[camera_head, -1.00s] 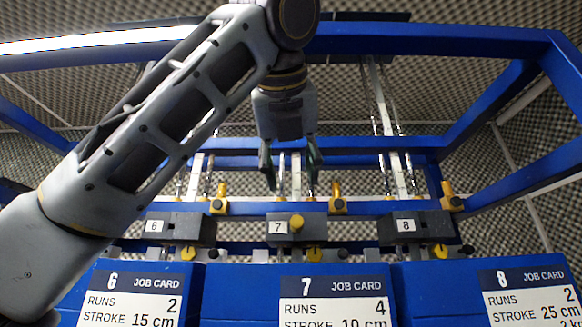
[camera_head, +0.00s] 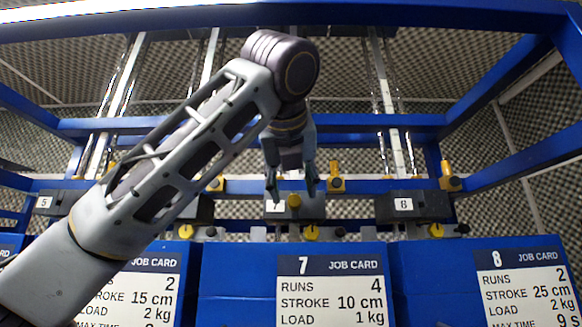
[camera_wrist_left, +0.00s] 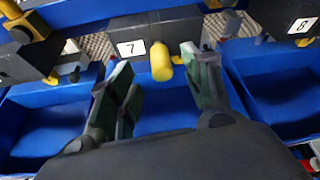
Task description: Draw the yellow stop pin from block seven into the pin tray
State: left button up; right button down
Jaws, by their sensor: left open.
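Block seven (camera_head: 313,208) is a dark block with a white 7 label, on the blue rail in the head view. The yellow stop pin (camera_head: 293,200) sticks out of its front. My left gripper (camera_head: 291,190) is open at block seven, its fingertips either side of the pin. In the left wrist view the yellow pin (camera_wrist_left: 160,62) lies between the two open, dark green-padded fingers (camera_wrist_left: 158,72), not visibly touching either. Block seven (camera_wrist_left: 145,66) is behind it. An open blue bin (camera_wrist_left: 170,117) lies below; I cannot tell whether it is the pin tray. My right gripper is not in view.
Block eight (camera_head: 425,207) stands to the right on the same rail. Yellow clamps (camera_head: 335,178) stand along the rail, and a yellow knob (camera_head: 311,232) sits below block seven. Blue bins with job cards (camera_head: 333,290) line the front. Blue frame beams (camera_head: 400,123) cross behind.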

aim_at(293, 195)
pick_arm(q)
jog(key=shift+p+x, duration=0.45)
jog(key=shift+x, duration=2.1)
jog(key=c, duration=1.1)
grip_shut()
jog(key=shift+s+b, duration=0.9)
jog(key=shift+s, duration=4.5)
jog(key=shift+s+b, duration=0.5)
jog(key=shift+s, duration=0.85)
